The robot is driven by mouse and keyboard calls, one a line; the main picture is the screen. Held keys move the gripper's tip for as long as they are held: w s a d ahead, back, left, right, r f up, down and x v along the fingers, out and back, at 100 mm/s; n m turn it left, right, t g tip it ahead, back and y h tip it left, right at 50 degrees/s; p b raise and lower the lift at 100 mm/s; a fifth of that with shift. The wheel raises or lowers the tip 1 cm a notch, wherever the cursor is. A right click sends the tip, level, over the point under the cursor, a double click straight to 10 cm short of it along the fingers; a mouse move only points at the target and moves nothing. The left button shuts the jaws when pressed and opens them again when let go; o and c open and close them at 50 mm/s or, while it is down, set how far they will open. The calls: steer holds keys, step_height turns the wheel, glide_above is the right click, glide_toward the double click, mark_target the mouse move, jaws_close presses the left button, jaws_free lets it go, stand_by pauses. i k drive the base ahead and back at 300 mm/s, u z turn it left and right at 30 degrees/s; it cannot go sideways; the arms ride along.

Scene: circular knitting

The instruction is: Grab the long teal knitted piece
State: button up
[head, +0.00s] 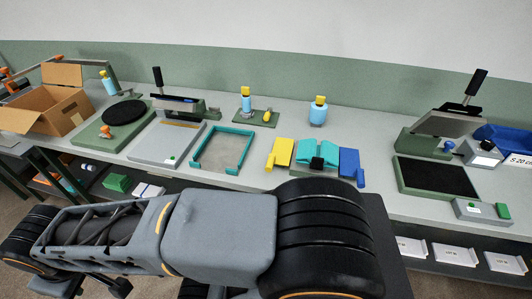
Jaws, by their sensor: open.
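A teal folded piece (309,152) lies on the bench right of the middle, between a yellow piece and a blue piece. A small black block (317,164) covers part of its front edge. A teal rectangular frame (194,164) lies flat to its left, with an open middle. I cannot tell from this view which teal thing is knitted. My grey and black arm fills the front of the view, apart from the teal things in the picture. My gripper does not show.
The yellow piece (283,150) and blue piece (349,161) flank the teal piece closely. Presses stand at left (168,141) and right (437,176). A cardboard box (43,109) is far left. Bottles (318,113) stand behind. Bare bench shows right of the blue piece.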

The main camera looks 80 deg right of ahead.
mark_target(317, 164)
steer(key=i, duration=0.85)
steer(key=z, duration=3.65)
